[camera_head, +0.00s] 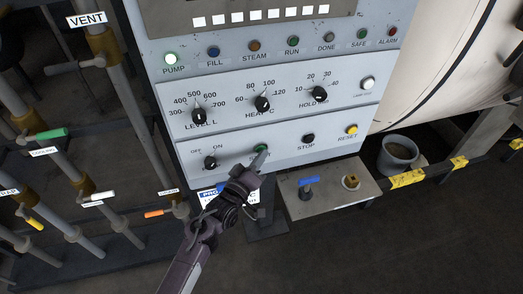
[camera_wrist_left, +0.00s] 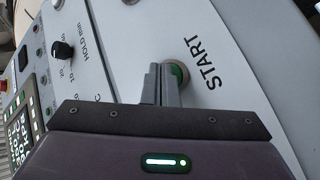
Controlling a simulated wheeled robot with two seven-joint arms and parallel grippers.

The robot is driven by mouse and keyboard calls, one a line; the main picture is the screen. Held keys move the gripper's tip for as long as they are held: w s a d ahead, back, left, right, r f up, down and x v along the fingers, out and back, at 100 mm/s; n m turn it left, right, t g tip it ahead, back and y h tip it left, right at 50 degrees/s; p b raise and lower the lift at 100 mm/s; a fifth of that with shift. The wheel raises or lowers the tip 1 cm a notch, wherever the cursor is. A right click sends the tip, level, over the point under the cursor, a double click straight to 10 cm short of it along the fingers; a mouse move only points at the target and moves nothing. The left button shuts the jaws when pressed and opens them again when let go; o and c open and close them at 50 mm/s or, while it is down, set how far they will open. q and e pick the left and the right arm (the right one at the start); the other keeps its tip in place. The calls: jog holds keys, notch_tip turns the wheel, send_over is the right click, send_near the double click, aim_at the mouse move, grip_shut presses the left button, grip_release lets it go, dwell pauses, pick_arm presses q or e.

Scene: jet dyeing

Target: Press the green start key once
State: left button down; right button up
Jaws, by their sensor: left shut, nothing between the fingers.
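The green start key (camera_head: 262,149) is a small round button on the lower strip of the sloped control panel, mostly behind my gripper in the head view. In the left wrist view the green key (camera_wrist_left: 179,74) shows in a pale ring beside the word START, partly hidden by the fingers. My left gripper (camera_head: 262,158) is shut and empty, with its fingertips right at the key. It also shows in the left wrist view (camera_wrist_left: 162,80). I cannot tell whether the tips touch the key. My right gripper is not in view.
A black STOP button (camera_head: 308,138) and a yellow RESET button (camera_head: 351,130) lie right of the key. A black OFF/ON knob (camera_head: 210,162) is to its left. Three dials sit above, and the PUMP lamp (camera_head: 171,59) is white. A blue-handled valve (camera_head: 306,182) stands below.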

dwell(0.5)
pick_arm(q)
jog(key=shift+s+d+p, duration=0.2)
jog(key=shift+s+p, duration=0.35)
jog(key=shift+s, duration=0.2)
jog(key=s, duration=0.1)
jog(key=s+d+p, duration=0.1)
jog(key=s, duration=0.1)
jog(key=s+p, duration=0.1)
jog(key=shift+s+d, duration=0.3)
jog(key=shift+s, duration=0.05)
dwell(0.6)
